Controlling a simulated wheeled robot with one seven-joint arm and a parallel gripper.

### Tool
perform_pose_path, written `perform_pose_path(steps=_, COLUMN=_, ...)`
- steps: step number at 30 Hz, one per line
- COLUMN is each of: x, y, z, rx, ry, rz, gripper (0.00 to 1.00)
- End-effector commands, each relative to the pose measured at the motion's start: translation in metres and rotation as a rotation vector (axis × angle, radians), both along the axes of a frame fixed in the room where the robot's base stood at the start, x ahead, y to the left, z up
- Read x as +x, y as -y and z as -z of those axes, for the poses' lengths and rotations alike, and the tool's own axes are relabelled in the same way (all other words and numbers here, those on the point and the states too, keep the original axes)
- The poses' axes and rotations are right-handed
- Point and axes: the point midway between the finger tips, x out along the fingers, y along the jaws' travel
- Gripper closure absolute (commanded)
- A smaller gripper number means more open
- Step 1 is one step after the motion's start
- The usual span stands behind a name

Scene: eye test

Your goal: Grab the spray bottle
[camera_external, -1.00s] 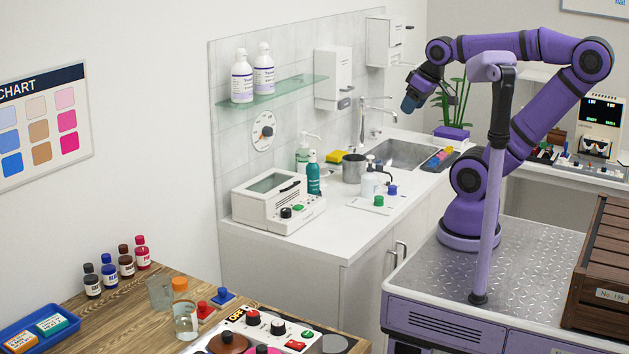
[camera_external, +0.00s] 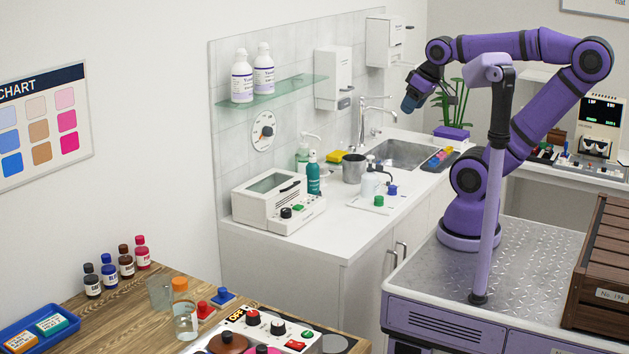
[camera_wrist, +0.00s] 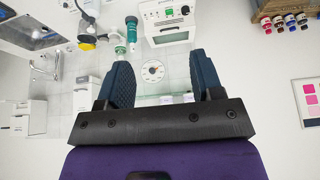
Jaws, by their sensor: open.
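A teal bottle (camera_external: 314,180) with a dark top stands upright on the white counter beside the boxy white device. A white bottle (camera_external: 369,184) with a dark nozzle stands to its right, near the metal pot. I cannot tell for sure which is the spray bottle. The teal bottle also shows at the top of the wrist view (camera_wrist: 131,30). My gripper (camera_external: 411,103) is raised above the sink area, apart from both bottles. In the wrist view its two dark blue fingers (camera_wrist: 163,75) are spread, with nothing between them.
A pale green pump bottle (camera_external: 303,157), a metal pot (camera_external: 354,169) and a white device (camera_external: 276,203) crowd the counter near the bottles. A glass shelf (camera_external: 290,91) with two white bottles and wall dispensers (camera_external: 333,78) are on the tiled wall.

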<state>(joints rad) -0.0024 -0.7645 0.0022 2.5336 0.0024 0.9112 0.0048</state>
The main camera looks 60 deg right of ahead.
Motion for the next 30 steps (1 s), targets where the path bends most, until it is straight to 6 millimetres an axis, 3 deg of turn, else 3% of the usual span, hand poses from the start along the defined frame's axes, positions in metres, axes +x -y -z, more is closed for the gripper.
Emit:
perform_pose_path(steps=7, x=0.001, y=0.000, z=0.000, rx=0.004, ry=-0.001, rz=0.006, gripper=0.40)
perform_pose_path(steps=11, x=0.015, y=0.001, z=-0.004, rx=0.045, ry=-0.014, rz=0.067, gripper=0.40)
perform_pose_path(steps=14, x=0.037, y=0.002, z=-0.009, rx=0.112, ry=-0.035, rz=0.171, gripper=0.40)
perform_pose_path(steps=21, x=0.109, y=0.015, z=-0.014, rx=0.312, ry=-0.097, rz=0.511, gripper=0.40)
perform_pose_path(steps=30, x=0.204, y=0.046, z=0.003, rx=0.540, ry=-0.174, rz=0.955, gripper=0.40)
